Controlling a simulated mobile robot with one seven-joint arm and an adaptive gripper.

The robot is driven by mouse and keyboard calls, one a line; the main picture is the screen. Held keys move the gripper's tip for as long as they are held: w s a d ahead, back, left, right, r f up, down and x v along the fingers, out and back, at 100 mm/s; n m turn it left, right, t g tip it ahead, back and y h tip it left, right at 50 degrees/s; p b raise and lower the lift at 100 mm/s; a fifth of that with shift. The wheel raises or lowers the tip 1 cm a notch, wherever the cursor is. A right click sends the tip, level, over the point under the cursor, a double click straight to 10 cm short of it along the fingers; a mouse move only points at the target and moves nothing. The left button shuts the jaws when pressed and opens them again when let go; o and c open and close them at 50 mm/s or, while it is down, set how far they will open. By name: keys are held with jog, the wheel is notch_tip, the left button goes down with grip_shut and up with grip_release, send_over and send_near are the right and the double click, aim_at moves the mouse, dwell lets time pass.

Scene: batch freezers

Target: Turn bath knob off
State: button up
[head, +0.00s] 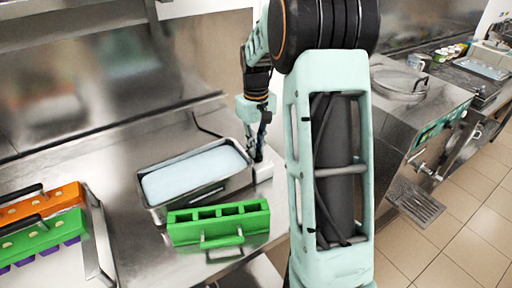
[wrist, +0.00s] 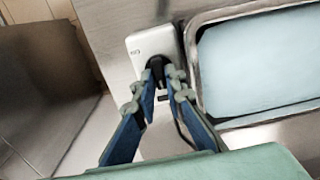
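The bath knob (wrist: 157,66) is a small black knob on a light box. The box (wrist: 150,45) stands against the left side of the bath in the wrist view, and its pale side shows in the head view (head: 263,172). My gripper (wrist: 160,78) reaches down to the knob, with one fingertip close on each side of it. The fingers are drawn in and the knob fills the narrow gap between them. The bath (head: 196,178) is a steel basin of pale blue liquid. In the head view my arm hides the knob and most of the gripper.
A green mould (head: 218,223) with a handle stands in front of the bath. Orange (head: 42,206) and green (head: 42,237) moulds sit at the left on the steel counter (head: 137,245). A steel machine (head: 425,105) and tiled floor lie to the right.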

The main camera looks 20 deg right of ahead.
jog(key=o, duration=0.4)
notch_tip(320, 180, up, 12)
dwell(0.5)
jog(key=shift+s, duration=0.1)
